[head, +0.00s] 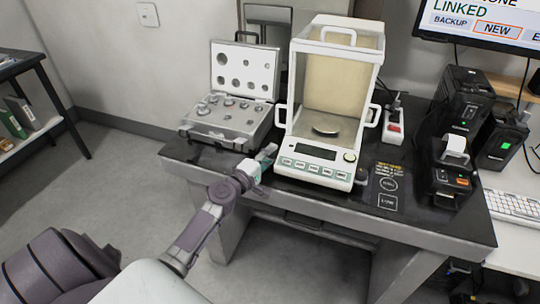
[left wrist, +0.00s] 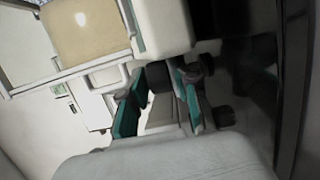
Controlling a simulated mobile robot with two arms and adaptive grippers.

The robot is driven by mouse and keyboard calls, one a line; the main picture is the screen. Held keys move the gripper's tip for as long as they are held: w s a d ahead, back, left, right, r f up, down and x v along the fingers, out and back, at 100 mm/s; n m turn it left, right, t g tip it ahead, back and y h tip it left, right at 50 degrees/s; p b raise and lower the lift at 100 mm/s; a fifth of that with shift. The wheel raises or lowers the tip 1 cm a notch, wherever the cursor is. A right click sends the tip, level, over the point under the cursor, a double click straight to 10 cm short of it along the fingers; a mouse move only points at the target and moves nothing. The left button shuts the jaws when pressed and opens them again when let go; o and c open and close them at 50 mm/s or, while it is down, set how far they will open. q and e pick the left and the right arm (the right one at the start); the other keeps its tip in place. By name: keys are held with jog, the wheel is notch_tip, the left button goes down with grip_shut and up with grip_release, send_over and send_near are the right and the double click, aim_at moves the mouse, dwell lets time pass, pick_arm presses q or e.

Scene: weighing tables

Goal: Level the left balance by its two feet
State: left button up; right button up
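The left balance (head: 318,160) is a white weighing balance with a glass draft shield, a round pan and a front key panel. Its dark right front foot (head: 361,177) shows at the front right corner. My left gripper (head: 266,156) is at the balance's front left corner and hides the foot there in the head view. In the left wrist view, the teal-padded fingers of my left gripper (left wrist: 158,92) stand apart. A black foot knob (left wrist: 159,78) shows between their tips; I cannot tell whether they touch it. The balance's body (left wrist: 160,25) is above. My right gripper is out of view.
An open case of weights (head: 225,125) stands just left of the balance, close to my left gripper. A printer (head: 447,175) and black boxes stand at the right. A dark mat with printed signs (head: 388,186) lies right of the balance. The dark table's front edge is clear.

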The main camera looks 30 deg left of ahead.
pick_arm(q)
jog(key=shift+o, duration=0.7)
jog(key=s, duration=1.2)
jog(key=shift+a, duration=0.25)
